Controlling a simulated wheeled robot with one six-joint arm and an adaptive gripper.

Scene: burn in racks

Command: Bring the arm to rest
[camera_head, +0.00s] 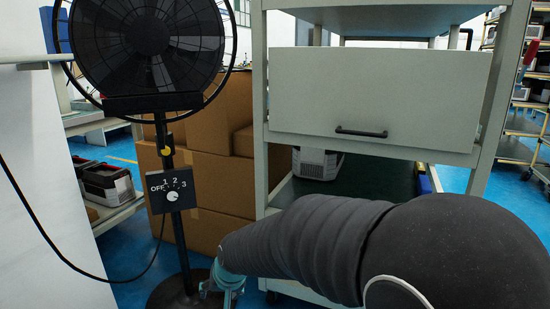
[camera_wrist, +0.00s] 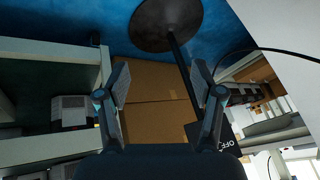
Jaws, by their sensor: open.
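My arm reaches in from the lower right of the head view, in a dark ribbed sleeve. My gripper (camera_head: 226,280) is at its far end, low and close in the picture to the fan's round base (camera_head: 180,292). The wrist view looks along the two fingers of my gripper (camera_wrist: 158,82); they are spread apart with nothing between them. Brown cardboard boxes (camera_wrist: 155,100) show beyond the fingers. The fan's base and pole (camera_wrist: 178,50) also show there, upside down. I cannot tell the exact gap between the gripper and the fan base.
A black pedestal fan (camera_head: 148,40) with a dial box (camera_head: 171,190) stands at left. Stacked cardboard boxes (camera_head: 222,185) are behind it. A grey rack with a drawer (camera_head: 380,95) stands close behind my arm. A black cable (camera_head: 50,245) hangs along the white wall (camera_head: 40,180) at left.

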